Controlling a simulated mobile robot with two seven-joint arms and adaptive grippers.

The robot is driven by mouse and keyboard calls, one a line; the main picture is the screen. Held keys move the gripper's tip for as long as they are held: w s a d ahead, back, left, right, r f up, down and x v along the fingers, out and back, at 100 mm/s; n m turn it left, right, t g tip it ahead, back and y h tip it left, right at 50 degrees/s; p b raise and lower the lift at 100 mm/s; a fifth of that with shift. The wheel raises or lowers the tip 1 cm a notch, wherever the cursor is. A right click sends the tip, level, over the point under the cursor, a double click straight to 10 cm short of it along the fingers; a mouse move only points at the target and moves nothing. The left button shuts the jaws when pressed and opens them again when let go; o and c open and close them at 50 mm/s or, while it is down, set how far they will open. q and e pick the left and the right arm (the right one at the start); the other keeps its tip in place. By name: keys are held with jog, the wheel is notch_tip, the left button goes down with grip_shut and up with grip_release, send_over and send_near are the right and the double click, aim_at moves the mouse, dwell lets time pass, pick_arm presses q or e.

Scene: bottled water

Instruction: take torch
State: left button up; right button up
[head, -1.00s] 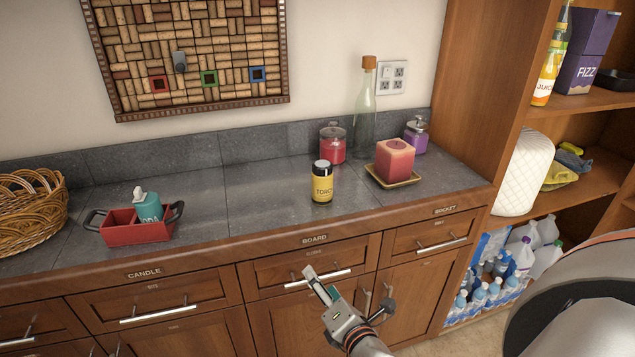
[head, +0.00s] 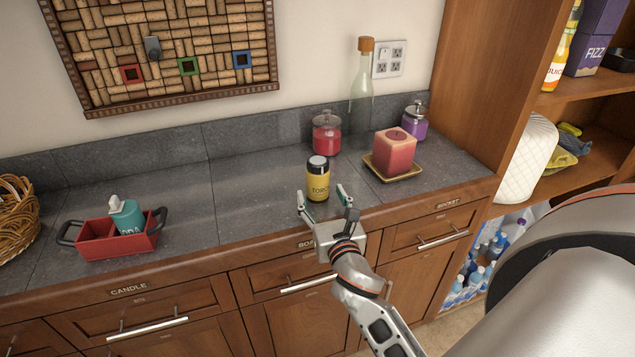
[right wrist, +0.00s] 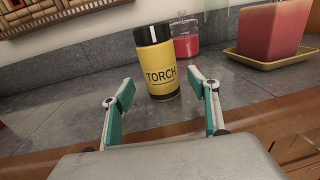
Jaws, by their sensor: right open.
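The torch (head: 317,180) is a yellow can with a black top, marked TORCH. It stands upright on the grey counter near the front edge. It also shows in the right wrist view (right wrist: 157,68), just beyond the fingertips and roughly between them, a little left of middle. My right gripper (head: 322,193) is open and empty, its two teal-padded fingers spread at the counter's front edge and pointing at the torch. In the right wrist view the gripper (right wrist: 163,88) shows a gap between fingers and torch. My left gripper is not in view.
A pink candle (head: 394,155) on a yellow dish stands right of the torch. A red jar (head: 327,135), a glass bottle (head: 361,95) and a purple jar (head: 414,121) stand behind. A red caddy (head: 120,244) is at left. The counter left of the torch is clear.

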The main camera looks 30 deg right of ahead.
aim_at(321, 192)
jog(key=x, duration=0.4)
jog(key=shift+w+d, duration=0.15)
jog(key=c, duration=1.3)
jog(key=shift+r, duration=0.1)
